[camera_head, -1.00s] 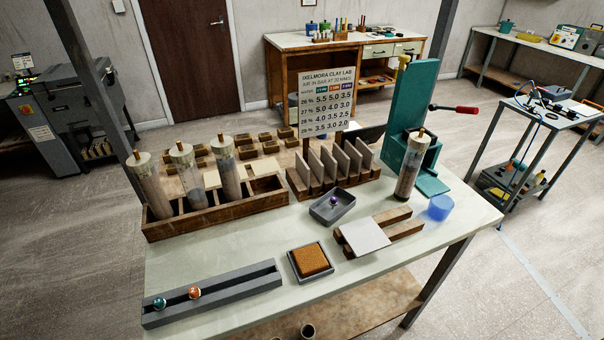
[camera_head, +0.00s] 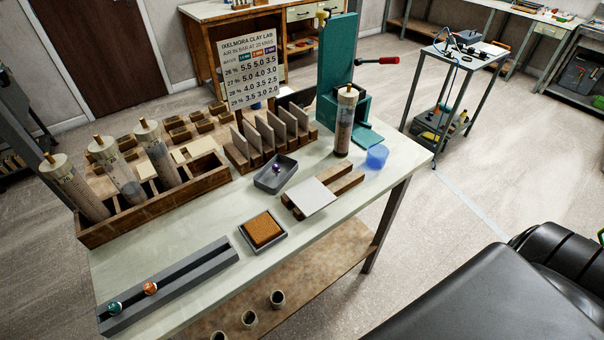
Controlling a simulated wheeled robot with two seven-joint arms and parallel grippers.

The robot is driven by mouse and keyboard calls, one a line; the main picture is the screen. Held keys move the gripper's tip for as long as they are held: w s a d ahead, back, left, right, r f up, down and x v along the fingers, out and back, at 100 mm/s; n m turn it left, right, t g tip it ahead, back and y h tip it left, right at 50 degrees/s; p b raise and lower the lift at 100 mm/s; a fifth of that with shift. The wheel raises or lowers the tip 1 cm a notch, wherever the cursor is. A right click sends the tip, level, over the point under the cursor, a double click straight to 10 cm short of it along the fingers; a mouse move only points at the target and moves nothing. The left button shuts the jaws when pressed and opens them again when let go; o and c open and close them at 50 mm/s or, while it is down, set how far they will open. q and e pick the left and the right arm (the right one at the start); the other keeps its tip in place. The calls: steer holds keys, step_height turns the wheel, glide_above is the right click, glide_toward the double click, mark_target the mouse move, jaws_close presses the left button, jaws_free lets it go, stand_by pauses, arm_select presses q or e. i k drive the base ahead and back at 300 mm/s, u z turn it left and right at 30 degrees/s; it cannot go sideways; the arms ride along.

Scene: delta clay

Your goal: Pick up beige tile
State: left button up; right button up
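Several beige-grey tiles (camera_head: 275,133) stand upright in a slotted wooden rack (camera_head: 240,160) at the back middle of the bench. A pale, nearly white tile (camera_head: 312,197) lies flat across two wooden rails (camera_head: 347,183) at the right of the bench. I cannot tell which of these is the named tile. A large black part of my arm fills the lower right, apart from the bench. Neither gripper shows.
A sign (camera_head: 249,68) stands behind.

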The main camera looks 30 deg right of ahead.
mark_target(240, 142)
steer(key=u, duration=1.4)
steer(key=k, duration=0.55)
steer(key=z, duration=0.5)
